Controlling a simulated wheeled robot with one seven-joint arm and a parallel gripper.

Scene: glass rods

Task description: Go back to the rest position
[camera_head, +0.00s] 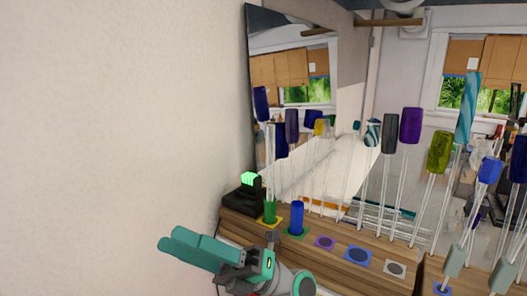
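My gripper (182,247), with teal fingers, is at the lower left in front of the pale wall. Its fingers point left, away from the wooden stand (300,258). No rod shows in it. The fingers overlap from this side, so I cannot tell whether there is a gap. On the stand, a green piece (270,211) is on a yellow-edged square and a blue piece (296,218) is on a green square. Purple (325,242), blue (358,255) and grey (395,269) squares have no piece on them.
Several clear rods with coloured heads stand at the right, including a purple one (411,125) and an olive one (438,151). A black device with a green light (248,179) stands at the stand's left end. A mirror (292,35) is behind. Free room is at the left.

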